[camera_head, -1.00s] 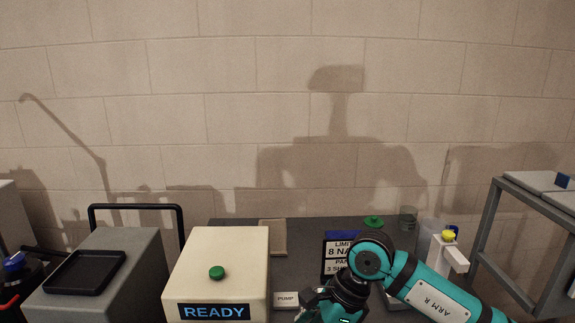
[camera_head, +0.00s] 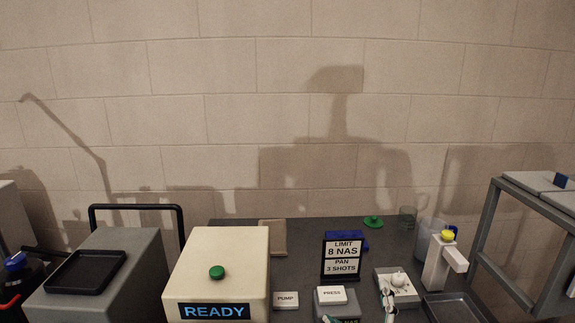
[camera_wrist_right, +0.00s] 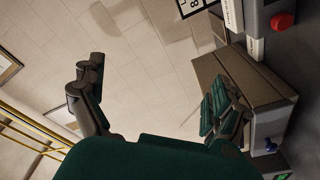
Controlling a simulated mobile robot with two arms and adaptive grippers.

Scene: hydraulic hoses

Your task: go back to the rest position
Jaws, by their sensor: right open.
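My right gripper (camera_wrist_right: 153,88) shows in the right wrist view with its two dark jointed fingers spread wide apart. Nothing is between the fingers; pale tiled surface shows through the gap. My left gripper is in neither view.
The dark bench (camera_head: 300,240) holds a READY box (camera_head: 215,255), a LIMIT sign (camera_head: 342,260), a PRESS block (camera_head: 332,296) and a yellow-capped white stand (camera_head: 440,260). A grey metal frame (camera_head: 485,230) stands at right. A brown box (camera_wrist_right: 240,85) is beside the right gripper's fingers.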

